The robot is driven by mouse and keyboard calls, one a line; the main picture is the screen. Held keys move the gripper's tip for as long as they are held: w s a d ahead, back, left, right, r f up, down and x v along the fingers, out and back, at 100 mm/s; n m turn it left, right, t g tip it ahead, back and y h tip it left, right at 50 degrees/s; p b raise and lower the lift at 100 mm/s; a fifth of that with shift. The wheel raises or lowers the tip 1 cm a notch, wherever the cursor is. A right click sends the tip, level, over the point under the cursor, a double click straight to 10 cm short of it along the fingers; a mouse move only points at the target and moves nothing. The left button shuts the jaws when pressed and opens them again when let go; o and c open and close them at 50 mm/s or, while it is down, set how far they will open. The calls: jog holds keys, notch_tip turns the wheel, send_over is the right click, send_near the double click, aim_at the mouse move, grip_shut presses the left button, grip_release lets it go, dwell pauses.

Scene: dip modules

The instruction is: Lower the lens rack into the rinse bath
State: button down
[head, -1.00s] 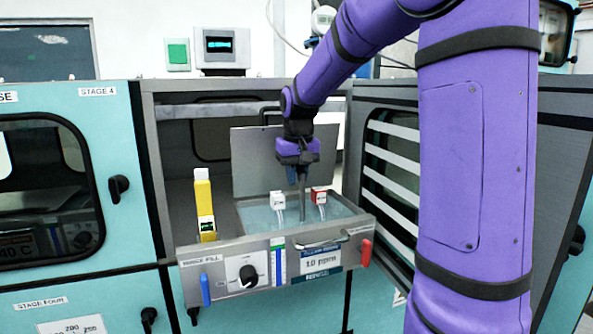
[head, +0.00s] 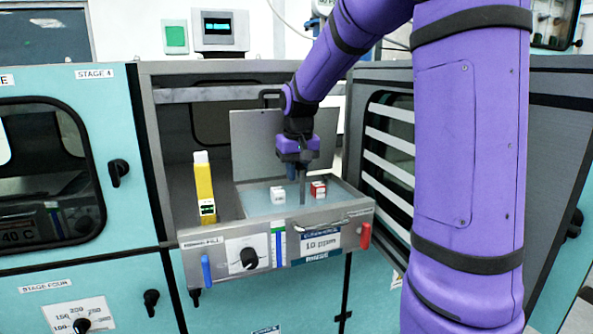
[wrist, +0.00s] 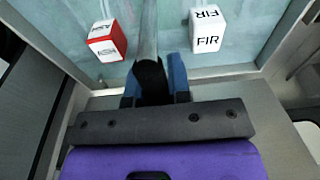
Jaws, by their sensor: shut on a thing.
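My gripper (head: 291,170) is over the rinse bath (head: 252,203), its fingers pointing down. In the wrist view its blue fingers (wrist: 155,85) are shut on the grey upright rod of the lens rack (wrist: 149,35). The rod runs down into the blue-green bath. Two labelled cubes are beside the rod, low at the water: a white one (head: 278,194) marked FIR in the wrist view (wrist: 208,32), and a red and white one (head: 318,189). They seem to belong to the rack. The rack's lower part is hidden, and I cannot tell whether it touches the floor.
A yellow bottle-like device (head: 203,185) stands left of the bath. A grey upright panel (head: 255,140) rises behind it. The front panel carries a dial (head: 247,253) and blue (head: 206,271) and red (head: 365,236) handles. An open slatted door (head: 390,165) stands close on the right.

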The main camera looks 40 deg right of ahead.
jog(key=c, duration=1)
grip_release()
jog(key=r, duration=0.3)
jog(key=s+r, duration=0.1)
jog(key=r, duration=0.6)
jog(key=shift+s+a+r, duration=0.15)
jog(key=shift+a+r, duration=0.05)
jog(key=shift+r, duration=0.2)
